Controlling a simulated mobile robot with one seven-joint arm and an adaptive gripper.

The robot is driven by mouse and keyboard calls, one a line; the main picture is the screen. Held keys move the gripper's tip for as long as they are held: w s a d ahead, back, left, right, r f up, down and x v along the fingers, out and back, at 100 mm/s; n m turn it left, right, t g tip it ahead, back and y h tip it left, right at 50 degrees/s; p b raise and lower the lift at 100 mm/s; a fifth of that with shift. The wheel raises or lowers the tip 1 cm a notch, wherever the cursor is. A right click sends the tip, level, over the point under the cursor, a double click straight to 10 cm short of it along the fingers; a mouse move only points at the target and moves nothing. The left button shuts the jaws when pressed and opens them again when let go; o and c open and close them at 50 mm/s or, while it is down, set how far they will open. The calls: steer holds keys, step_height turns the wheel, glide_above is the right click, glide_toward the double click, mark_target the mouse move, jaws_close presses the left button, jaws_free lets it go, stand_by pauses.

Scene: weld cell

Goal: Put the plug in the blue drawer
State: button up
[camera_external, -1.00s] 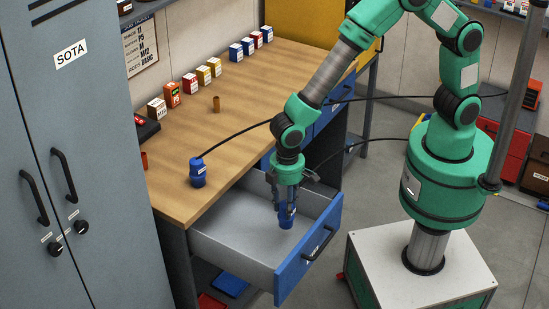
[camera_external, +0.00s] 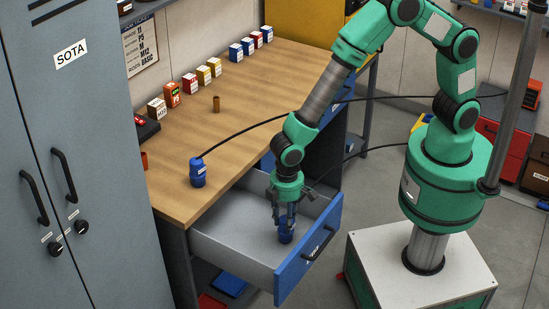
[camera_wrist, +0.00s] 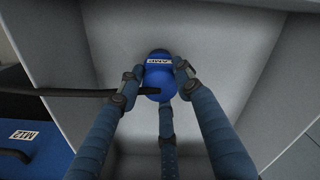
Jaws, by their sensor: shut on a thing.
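The blue drawer (camera_external: 310,250) is pulled out from under the workbench, and its grey inside is open to view. My gripper (camera_external: 285,226) is down inside the drawer, shut on a blue plug (camera_external: 286,236). In the wrist view the fingers of my gripper (camera_wrist: 158,85) close around the blue plug (camera_wrist: 161,70), which carries a white label. A black cable runs from the plug to the left in that view. The plug is at or close to the drawer floor; I cannot tell whether it touches. A second blue connector (camera_external: 197,172) stands on the bench with a black cable from its top.
A grey locker (camera_external: 75,150) stands at left. The drawer walls surround my gripper closely. The drawer floor around the plug is empty.

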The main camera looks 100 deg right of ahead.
steer(key=shift+f, duration=0.2)
steer(key=o, duration=1.3)
steer(key=shift+o, duration=0.2)
step_height(320, 180, up, 12)
steer(key=p, duration=0.3)
steer(key=shift+r, duration=0.15)
